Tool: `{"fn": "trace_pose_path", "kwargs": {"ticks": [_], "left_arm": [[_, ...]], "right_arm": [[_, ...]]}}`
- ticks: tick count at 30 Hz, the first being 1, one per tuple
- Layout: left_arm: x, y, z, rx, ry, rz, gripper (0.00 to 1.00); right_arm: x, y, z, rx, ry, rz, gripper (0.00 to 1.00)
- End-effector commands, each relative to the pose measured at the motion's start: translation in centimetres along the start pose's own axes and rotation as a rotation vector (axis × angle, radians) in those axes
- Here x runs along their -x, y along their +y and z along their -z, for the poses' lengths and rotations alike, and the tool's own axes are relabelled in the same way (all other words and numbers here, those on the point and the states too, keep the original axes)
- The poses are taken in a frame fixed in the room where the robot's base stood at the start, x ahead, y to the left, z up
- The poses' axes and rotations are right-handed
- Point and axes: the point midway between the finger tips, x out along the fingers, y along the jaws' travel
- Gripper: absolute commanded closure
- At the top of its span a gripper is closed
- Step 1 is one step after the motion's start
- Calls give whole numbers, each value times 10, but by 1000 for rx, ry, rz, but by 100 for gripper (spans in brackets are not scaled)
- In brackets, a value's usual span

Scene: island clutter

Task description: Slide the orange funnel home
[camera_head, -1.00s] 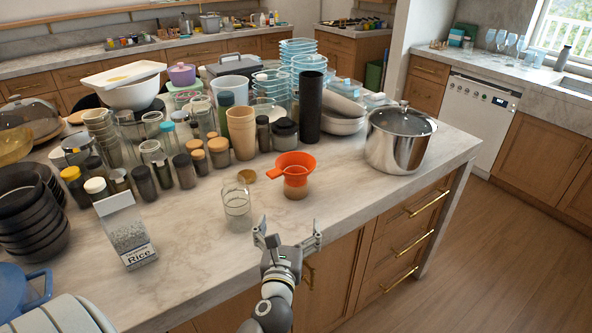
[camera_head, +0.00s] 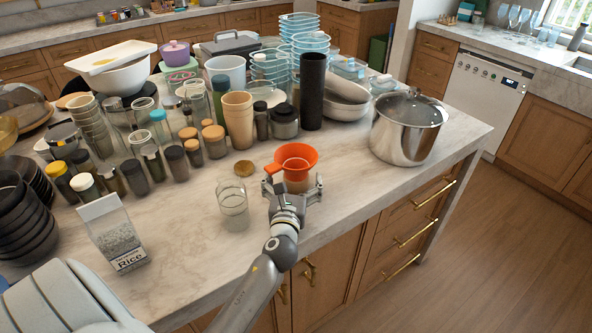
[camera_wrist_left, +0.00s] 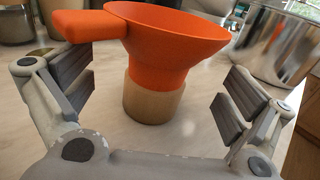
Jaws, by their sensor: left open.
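The orange funnel (camera_head: 297,156) sits upright on a tan cylindrical base on the island counter, its handle pointing left and toward me. In the left wrist view the funnel (camera_wrist_left: 165,50) and the tan base (camera_wrist_left: 153,102) stand between the fingers of my left gripper (camera_wrist_left: 160,95). My left gripper (camera_head: 292,188) is open at the front of the funnel, with a gap on each side of the base. The funnel's lower end is hidden in the base. My right gripper is not in view.
A rice box (camera_head: 114,235) is at the left. Jars, cups and a black cylinder (camera_head: 312,92) crowd behind.

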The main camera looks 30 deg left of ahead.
Motion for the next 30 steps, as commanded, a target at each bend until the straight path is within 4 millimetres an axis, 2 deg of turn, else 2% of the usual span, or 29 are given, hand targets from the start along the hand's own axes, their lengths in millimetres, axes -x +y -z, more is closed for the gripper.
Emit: {"fn": "trace_pose_path", "kwargs": {"ticks": [2, 6, 15, 25, 26, 30], "left_arm": [[-14, 0, -5, 2, -1, -2, 0], [-29, 0, -2, 0, 0, -1, 0], [-34, 0, -2, 1, 0, -1, 0], [-34, 0, -2, 1, 0, -1, 41], [-34, 0, -2, 1, 0, -1, 44], [-34, 0, -2, 1, -1, 0, 44]], "right_arm": [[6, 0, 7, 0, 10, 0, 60], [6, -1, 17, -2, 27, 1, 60], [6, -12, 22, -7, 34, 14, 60], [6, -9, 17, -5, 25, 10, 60], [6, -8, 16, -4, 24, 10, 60], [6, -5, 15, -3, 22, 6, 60]]}}
